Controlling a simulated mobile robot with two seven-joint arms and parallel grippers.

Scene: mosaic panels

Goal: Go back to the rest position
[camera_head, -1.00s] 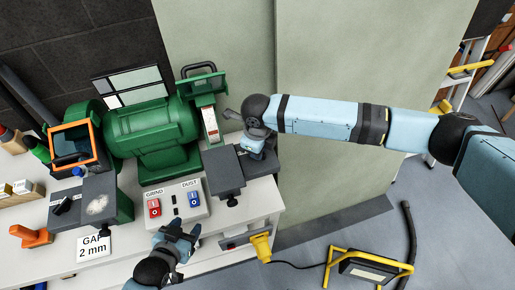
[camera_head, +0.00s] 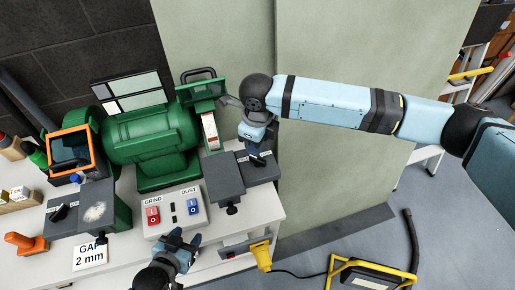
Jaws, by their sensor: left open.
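My left gripper (camera_head: 178,243) is open and empty at the bench's front edge, just below the switch box (camera_head: 174,213) with its red GRIND and blue DUST switches. A gap shows in the picture between it and the switches. My right arm reaches in from the right, and its gripper (camera_head: 254,132) points down by the right end of the green bench grinder (camera_head: 150,137), over a dark box with a small lever (camera_head: 258,168). The right fingers are small and partly hidden, so their opening is unclear.
A dark tool rest (camera_head: 224,178) and an orange-framed shield (camera_head: 72,150) flank the grinder. A "GAP 2 mm" card (camera_head: 90,257) is at the bench's front. A yellow plug (camera_head: 261,255) sticks out at the front right. A yellow-framed lamp (camera_head: 365,275) stands on the floor.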

